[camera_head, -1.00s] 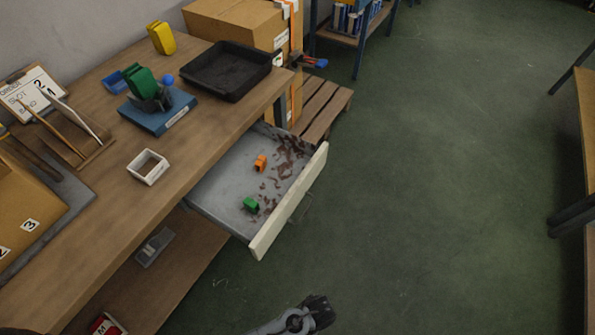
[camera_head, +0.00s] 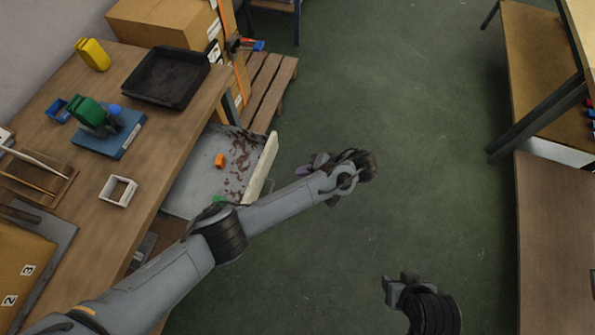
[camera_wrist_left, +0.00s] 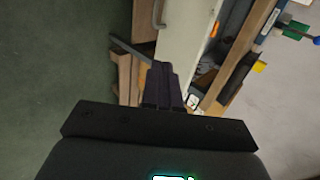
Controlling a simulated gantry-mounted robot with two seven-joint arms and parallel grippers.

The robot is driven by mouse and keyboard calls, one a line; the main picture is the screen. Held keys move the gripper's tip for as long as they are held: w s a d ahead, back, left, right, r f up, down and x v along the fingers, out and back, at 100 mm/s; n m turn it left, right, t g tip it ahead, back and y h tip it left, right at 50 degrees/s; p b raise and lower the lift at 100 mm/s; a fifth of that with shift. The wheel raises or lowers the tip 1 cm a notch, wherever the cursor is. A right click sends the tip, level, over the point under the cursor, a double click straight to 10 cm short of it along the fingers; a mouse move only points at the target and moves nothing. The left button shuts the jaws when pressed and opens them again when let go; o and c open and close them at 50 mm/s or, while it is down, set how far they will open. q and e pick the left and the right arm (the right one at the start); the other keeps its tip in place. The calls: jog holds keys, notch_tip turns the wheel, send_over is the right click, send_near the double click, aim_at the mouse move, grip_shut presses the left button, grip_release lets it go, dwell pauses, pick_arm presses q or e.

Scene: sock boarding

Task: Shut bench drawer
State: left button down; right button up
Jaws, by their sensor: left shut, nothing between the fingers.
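The bench drawer (camera_head: 190,185) stands pulled out from under the workbench, its pale front panel (camera_head: 264,165) facing the aisle. An orange block (camera_head: 219,160), a green block (camera_head: 218,200) partly behind my arm, and reddish-brown scraps lie inside. My left gripper (camera_head: 314,164) is shut and empty, out in front of the panel with a visible gap. In the left wrist view its dark fingers (camera_wrist_left: 162,84) are together near the pale drawer front (camera_wrist_left: 187,35), whose handle (camera_wrist_left: 159,14) shows at the top. My right gripper (camera_head: 396,290) is low over the floor; its jaw state is unclear.
The workbench (camera_head: 150,190) holds a black tray (camera_head: 165,77), a blue box and a white square frame (camera_head: 118,191). A wooden pallet (camera_head: 270,88) and cardboard boxes stand behind the drawer. Another bench (camera_head: 555,220) is at right. The green floor between is clear.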

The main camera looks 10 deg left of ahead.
aim_at(265, 172)
pick_arm(q)
jog(key=shift+a+r+b+x, duration=0.3)
jog(key=shift+x, duration=1.65)
jog(key=shift+a+r+b+x, duration=0.3)
jog(key=shift+x, duration=1.6)
jog(key=shift+a+r+b+x, duration=0.25)
jog(key=shift+r+b+x, duration=0.1)
jog(key=shift+x, duration=1.6)
